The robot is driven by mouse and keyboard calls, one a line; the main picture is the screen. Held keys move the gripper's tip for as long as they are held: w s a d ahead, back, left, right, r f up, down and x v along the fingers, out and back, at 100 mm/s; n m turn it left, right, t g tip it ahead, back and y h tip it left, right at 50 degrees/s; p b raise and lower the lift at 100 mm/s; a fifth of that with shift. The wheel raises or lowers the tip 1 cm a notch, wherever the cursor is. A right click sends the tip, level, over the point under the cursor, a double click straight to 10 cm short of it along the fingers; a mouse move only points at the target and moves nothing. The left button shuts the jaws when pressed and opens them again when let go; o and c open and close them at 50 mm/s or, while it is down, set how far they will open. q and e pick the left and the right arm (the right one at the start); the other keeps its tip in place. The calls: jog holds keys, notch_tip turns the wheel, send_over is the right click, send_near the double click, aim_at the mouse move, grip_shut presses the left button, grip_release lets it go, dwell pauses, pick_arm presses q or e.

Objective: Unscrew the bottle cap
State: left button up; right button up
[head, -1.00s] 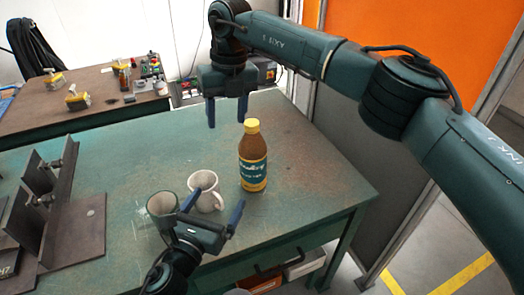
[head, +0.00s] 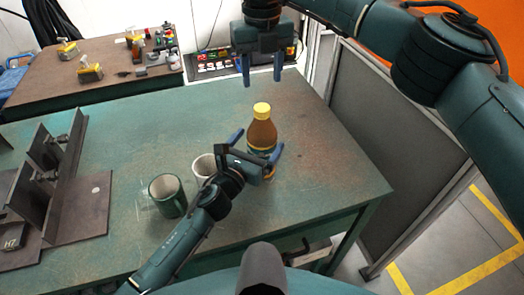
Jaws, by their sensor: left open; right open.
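A brown bottle with a yellow cap (head: 262,110) stands upright on the green table; its brown body (head: 262,133) shows above my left gripper, and its lower part is mostly hidden. My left gripper (head: 257,145) is open, with one finger on each side of the bottle in the picture; I cannot tell whether the fingers touch it. My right gripper (head: 262,82) is open and empty, pointing down, above and behind the bottle in the picture, clear of the cap.
A white mug (head: 203,166), partly hidden by my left gripper, and a green cup (head: 167,196) stand left of the bottle. Steel angle plates (head: 62,165) stand on the table's left. The green table (head: 325,165) is clear right of the bottle. A grey partition (head: 385,140) borders the right side.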

aim_at(262, 107)
pick_arm(q)
jog(key=shift+x, duration=1.5)
jog(key=c, duration=1.7)
jog(key=shift+c, duration=1.2)
pick_arm(e)
jog(key=shift+m, duration=0.8)
pick_arm(q)
jog(key=shift+c, duration=0.2)
pick_arm(e)
jog(key=m, duration=0.5)
jog(key=shift+m, duration=0.4)
jog(key=m, duration=0.4)
jog(key=shift+m, duration=0.3)
jog(key=m, duration=1)
jog(key=shift+m, duration=0.3)
jog(key=shift+f, duration=4)
